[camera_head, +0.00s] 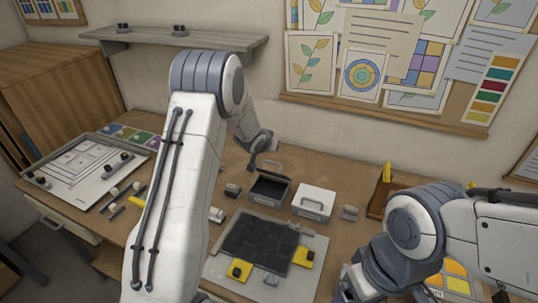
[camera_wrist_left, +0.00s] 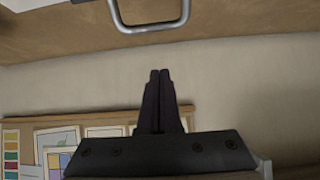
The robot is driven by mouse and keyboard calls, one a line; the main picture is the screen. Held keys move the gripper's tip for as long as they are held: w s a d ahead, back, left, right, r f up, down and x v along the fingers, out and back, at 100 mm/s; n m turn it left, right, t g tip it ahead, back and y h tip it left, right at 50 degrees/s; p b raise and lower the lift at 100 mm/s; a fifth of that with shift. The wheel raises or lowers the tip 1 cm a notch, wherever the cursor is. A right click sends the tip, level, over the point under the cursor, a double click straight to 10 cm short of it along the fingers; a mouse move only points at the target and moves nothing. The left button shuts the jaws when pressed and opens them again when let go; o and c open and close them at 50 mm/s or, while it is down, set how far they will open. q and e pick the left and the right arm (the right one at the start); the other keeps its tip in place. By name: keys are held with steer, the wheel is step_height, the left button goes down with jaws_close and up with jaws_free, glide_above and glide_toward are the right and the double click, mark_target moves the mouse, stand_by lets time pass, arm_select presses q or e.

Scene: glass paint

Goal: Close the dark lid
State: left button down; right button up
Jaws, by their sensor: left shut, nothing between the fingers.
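A small dark grey box (camera_head: 267,195) stands on the bench in the head view, with its dark interior showing. Its dark lid (camera_head: 267,168) with a handle stands raised at the back. My left gripper (camera_head: 253,163) is beside the lid, to its left. In the left wrist view its fingers (camera_wrist_left: 160,75) are together and empty. A grey metal handle (camera_wrist_left: 150,22) shows above them there, apart from the fingertips. My right arm is at the lower right; its fingers are not clear.
A white box (camera_head: 313,204) with a handle stands just right of the dark box. A grey board with a dark tiled panel (camera_head: 255,243) and yellow blocks lies in front. A shelf (camera_head: 180,40) is on the wall behind.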

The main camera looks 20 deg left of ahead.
mark_target(271, 162)
arm_select(q)
steer(key=shift+s+f+p, duration=0.3)
steer(key=shift+s+f, duration=0.1)
steer(key=shift+f, duration=0.2)
steer(key=shift+s+f+p, duration=0.3)
steer(key=shift+s+f, duration=0.05)
steer(key=shift+f, duration=0.25)
steer(key=shift+s+f, duration=0.35)
steer(key=shift+s, duration=0.05)
